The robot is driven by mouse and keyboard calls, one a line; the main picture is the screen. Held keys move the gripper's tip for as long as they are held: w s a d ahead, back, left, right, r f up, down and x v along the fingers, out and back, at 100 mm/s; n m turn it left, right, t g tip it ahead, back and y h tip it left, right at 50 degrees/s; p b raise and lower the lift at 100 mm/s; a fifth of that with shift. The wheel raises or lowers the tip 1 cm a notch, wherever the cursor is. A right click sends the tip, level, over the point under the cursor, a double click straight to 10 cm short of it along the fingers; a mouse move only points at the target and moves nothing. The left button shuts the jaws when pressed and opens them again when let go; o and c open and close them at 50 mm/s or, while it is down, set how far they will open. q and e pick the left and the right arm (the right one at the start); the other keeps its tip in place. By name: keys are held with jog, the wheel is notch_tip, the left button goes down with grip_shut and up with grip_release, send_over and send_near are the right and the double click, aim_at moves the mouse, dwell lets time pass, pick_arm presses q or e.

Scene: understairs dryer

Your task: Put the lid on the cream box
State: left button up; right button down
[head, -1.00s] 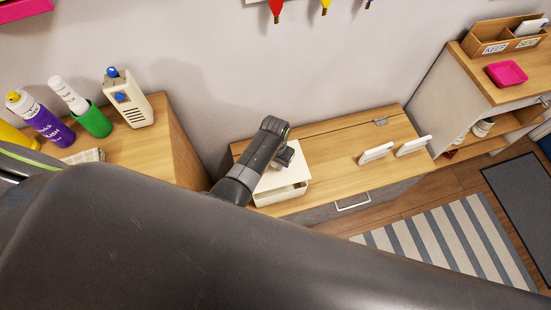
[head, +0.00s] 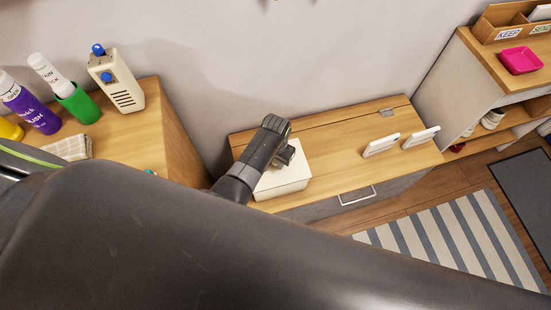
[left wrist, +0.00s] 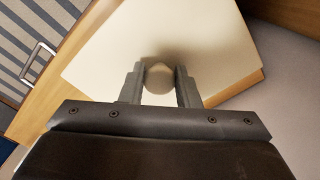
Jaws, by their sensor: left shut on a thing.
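The cream box (head: 284,189) stands on the wooden bench top near its left end. The pale lid (head: 299,166) lies over the box top and looks level, with no clear gap along the front edge. The lid fills much of the left wrist view (left wrist: 190,35). My left gripper (head: 287,157) is above the lid. In the left wrist view its two fingers (left wrist: 159,88) are shut on the lid's round knob (left wrist: 158,76). The box is hidden under the lid in that view. My right gripper is not in view.
Two white upright items (head: 381,145) stand on the bench (head: 335,140) to the right. A cabinet (head: 160,120) at left holds bottles and a cream device (head: 116,80). The wall is close behind. A striped rug (head: 450,240) lies on the floor in front.

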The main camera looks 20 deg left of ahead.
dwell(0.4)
pick_arm(q)
jog(key=shift+r+p, duration=0.1)
jog(key=shift+p, duration=0.25)
dwell(0.6)
jog(key=shift+f+p, duration=0.2)
jog(key=shift+p, duration=0.15)
dwell(1.1)
dwell(0.5)
jog(key=o, duration=1.6)
jog(key=shift+c, duration=0.2)
